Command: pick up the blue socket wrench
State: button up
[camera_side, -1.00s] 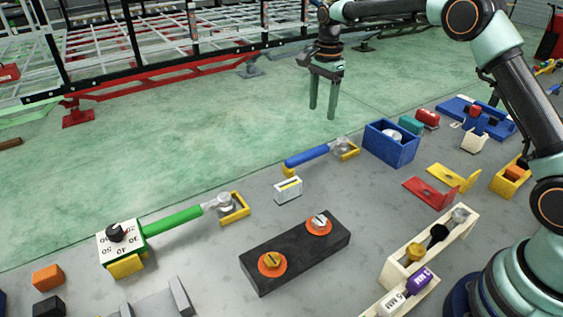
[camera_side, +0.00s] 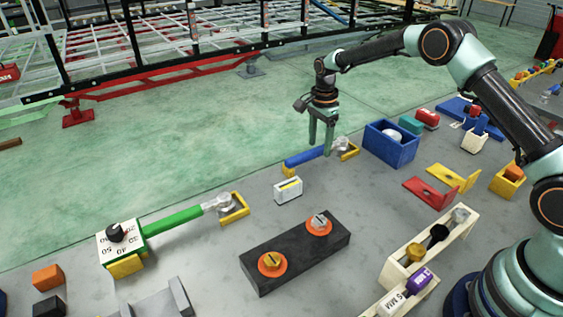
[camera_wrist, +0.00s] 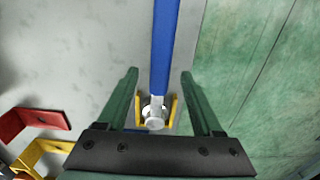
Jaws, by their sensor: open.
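The blue socket wrench (camera_side: 304,158) lies along the grey surface near the green floor in the side view. Its silver head rests in a yellow bracket (camera_side: 351,151) at its right end. My gripper (camera_side: 321,151) is open and low over the wrench, near its head end, hiding part of the handle. In the wrist view the blue handle (camera_wrist: 164,45) runs down between the two green fingers of my gripper (camera_wrist: 160,78), one on each side. The silver head (camera_wrist: 154,115) and the yellow bracket (camera_wrist: 173,110) show near the palm. I cannot tell whether the fingers touch the wrench.
A blue box (camera_side: 391,148) stands just right of the bracket. A small white block (camera_side: 288,190) is in front of the wrench. A green wrench (camera_side: 174,220) lies to the left, and a dark block with orange dials (camera_side: 294,249) is nearer.

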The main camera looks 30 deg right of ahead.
aim_at(319, 148)
jog(key=shift+f, duration=1.25)
grip_shut()
jog(key=shift+r, duration=0.1)
notch_tip(319, 148, up, 20)
